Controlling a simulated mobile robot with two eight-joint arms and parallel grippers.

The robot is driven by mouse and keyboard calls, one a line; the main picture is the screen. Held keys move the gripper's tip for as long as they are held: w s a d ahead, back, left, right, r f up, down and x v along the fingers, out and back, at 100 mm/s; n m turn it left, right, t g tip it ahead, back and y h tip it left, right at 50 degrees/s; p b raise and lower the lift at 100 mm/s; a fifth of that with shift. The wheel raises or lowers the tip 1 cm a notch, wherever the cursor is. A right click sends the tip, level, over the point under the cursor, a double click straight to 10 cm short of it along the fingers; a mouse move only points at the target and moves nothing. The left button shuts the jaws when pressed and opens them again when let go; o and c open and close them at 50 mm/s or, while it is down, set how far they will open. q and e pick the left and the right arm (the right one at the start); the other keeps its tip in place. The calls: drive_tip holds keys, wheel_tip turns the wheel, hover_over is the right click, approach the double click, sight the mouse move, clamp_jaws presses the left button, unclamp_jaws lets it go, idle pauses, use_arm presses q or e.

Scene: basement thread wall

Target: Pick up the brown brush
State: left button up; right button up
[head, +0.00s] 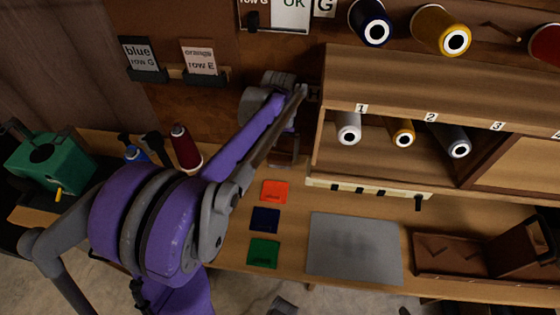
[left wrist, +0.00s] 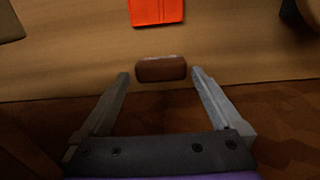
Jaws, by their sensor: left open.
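The brown brush shows in the left wrist view (left wrist: 161,69) as a small dark-brown block on the light wooden bench. My left gripper (left wrist: 160,76) is open and empty. Its two grey fingers stand apart to either side of the brush, with the brush about level with or just beyond the fingertips. I cannot tell the height gap. In the head view my purple left arm reaches over the bench toward the back wall, and a brown piece, likely the brush (head: 284,160), shows below the wrist. The fingertips are unclear there. My right gripper is not in view.
An orange card (head: 274,190), a navy card (head: 265,219) and a green card (head: 263,253) lie in front. A grey mat (head: 353,247) lies to the right. A shelf (head: 420,75) with thread spools stands close on the right. A dark-red cone (head: 185,150) stands left.

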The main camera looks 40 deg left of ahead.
sight(280, 157)
use_arm(q)
drive_tip(key=f, duration=0.4)
drive_tip(key=shift+w+a+f+b, duration=0.2)
drive_tip(key=shift+w+f+b, duration=0.05)
drive_tip(key=shift+b, duration=0.05)
drive_tip(key=shift+c, duration=0.2)
drive_tip(key=c, duration=1)
